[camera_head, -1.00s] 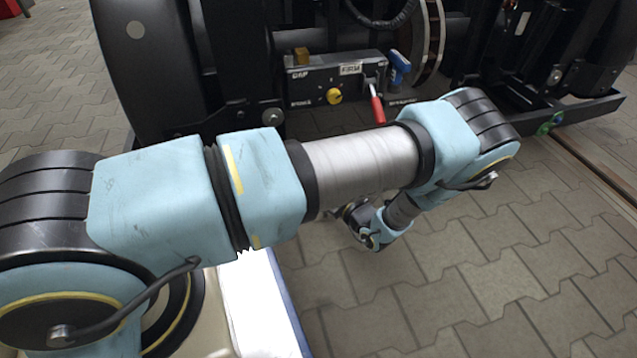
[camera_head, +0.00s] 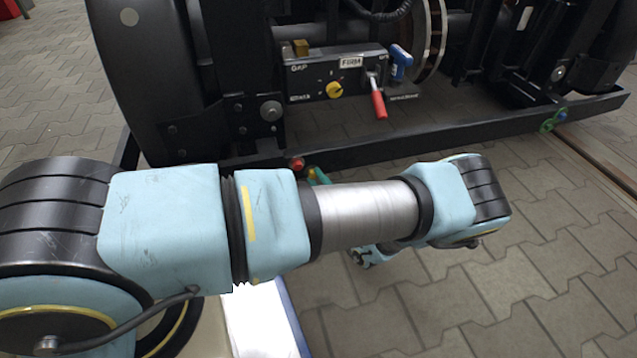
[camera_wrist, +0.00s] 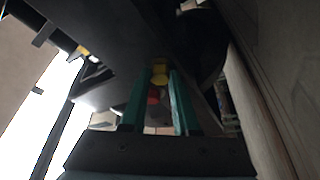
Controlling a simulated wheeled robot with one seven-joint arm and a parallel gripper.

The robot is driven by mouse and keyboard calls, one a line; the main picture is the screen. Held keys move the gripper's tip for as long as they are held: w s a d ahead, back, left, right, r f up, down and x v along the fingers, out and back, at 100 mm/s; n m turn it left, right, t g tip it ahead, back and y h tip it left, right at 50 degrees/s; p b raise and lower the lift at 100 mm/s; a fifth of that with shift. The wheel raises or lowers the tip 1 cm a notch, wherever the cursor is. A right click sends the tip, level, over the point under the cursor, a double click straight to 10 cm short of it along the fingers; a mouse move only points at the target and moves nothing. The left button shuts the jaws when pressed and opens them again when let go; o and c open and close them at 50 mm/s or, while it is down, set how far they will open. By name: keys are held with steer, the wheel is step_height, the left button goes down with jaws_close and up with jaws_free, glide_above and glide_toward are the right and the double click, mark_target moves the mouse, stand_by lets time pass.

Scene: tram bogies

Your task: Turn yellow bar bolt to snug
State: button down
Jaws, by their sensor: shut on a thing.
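The yellow bolt (camera_wrist: 160,69) shows in the wrist view between the tips of my gripper's two teal fingers. My gripper (camera_wrist: 159,78) is shut on it. A red part (camera_wrist: 154,94) shows between the fingers, lower in the picture. In the head view a small yellow spot (camera_head: 312,173) sits at the black lower bar (camera_head: 440,137), just above my forearm. A greenish piece is beside it. My arm hides most of my gripper there. I cannot tell how tight the bolt is.
A red knob (camera_head: 297,163) is on the bar left of the yellow spot. A panel (camera_head: 305,88) with a yellow knob (camera_head: 335,90) and a red-handled lever (camera_head: 378,104) is behind the bar. Green fittings (camera_head: 550,122) are at the bar's right. Paving is open at lower right.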

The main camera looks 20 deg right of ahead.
steer(key=shift+f+m+t+h, duration=0.15)
steer(key=shift+m+t+h, duration=0.25)
steer(key=shift+m, duration=0.9)
steer(key=c, duration=0.7)
jaws_free()
steer(key=shift+o, duration=0.2)
steer(key=shift+s, duration=0.1)
steer(key=p+v, duration=0.2)
steer(key=v, duration=0.8)
steer(key=shift+s, duration=0.3)
steer(key=shift+f, duration=0.1)
